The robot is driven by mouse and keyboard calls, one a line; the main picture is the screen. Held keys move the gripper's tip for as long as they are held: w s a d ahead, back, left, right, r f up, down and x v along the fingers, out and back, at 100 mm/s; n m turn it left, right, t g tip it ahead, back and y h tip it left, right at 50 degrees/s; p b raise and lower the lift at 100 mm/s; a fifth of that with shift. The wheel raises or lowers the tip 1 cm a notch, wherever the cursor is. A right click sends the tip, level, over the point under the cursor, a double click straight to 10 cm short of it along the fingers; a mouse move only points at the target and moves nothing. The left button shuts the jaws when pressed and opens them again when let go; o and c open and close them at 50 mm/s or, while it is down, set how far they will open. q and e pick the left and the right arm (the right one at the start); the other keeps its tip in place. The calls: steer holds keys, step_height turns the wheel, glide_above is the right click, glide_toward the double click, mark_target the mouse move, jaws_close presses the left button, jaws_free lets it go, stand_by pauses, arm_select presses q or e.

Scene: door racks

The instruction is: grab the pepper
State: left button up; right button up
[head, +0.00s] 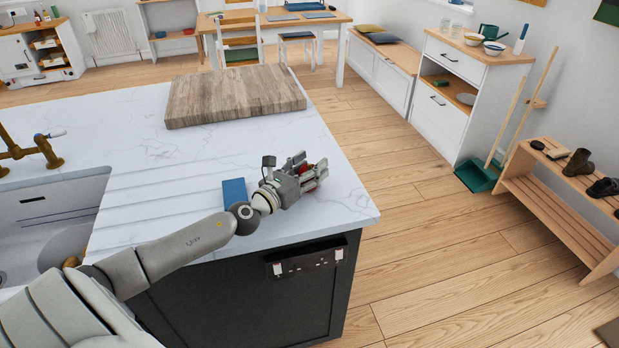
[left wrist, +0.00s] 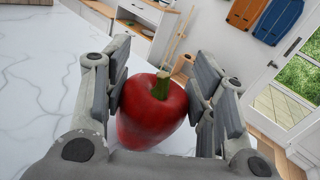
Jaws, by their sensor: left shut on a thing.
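The pepper (left wrist: 152,112) is red with a green stem and sits between the two fingers of my left gripper (left wrist: 160,95) in the left wrist view. The finger pads press on both its sides. In the head view my left gripper (head: 308,175) is low over the right end of the white marble counter, and only a bit of the red pepper (head: 306,170) shows between the fingers. I cannot tell whether the pepper still touches the counter. My right gripper is not in view.
A blue block (head: 233,190) stands on the marble counter (head: 130,150) just left of my left gripper. A wooden board (head: 235,93) lies farther back. A sink (head: 50,205) is at the left. The counter's right edge is close to the gripper, with open floor beyond.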

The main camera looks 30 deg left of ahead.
arm_select(q)
steer(key=shift+r, duration=0.15)
steer(key=shift+r, duration=0.25)
step_height(320, 180, up, 2)
steer(key=shift+r+p, duration=0.1)
steer(key=shift+p, duration=0.55)
steer(key=r, duration=0.1)
steer(key=s+r, duration=0.1)
steer(key=s+r+p, duration=0.1)
steer(key=shift+s+d+r, duration=0.15)
steer(key=shift+s+d, duration=0.05)
steer(key=shift+d, duration=0.1)
steer(key=s+d+r+p, duration=0.2)
steer(key=s+r, duration=0.4)
steer(key=s, duration=0.5)
steer(key=shift+d+r, duration=0.3)
steer(key=shift+r, duration=0.1)
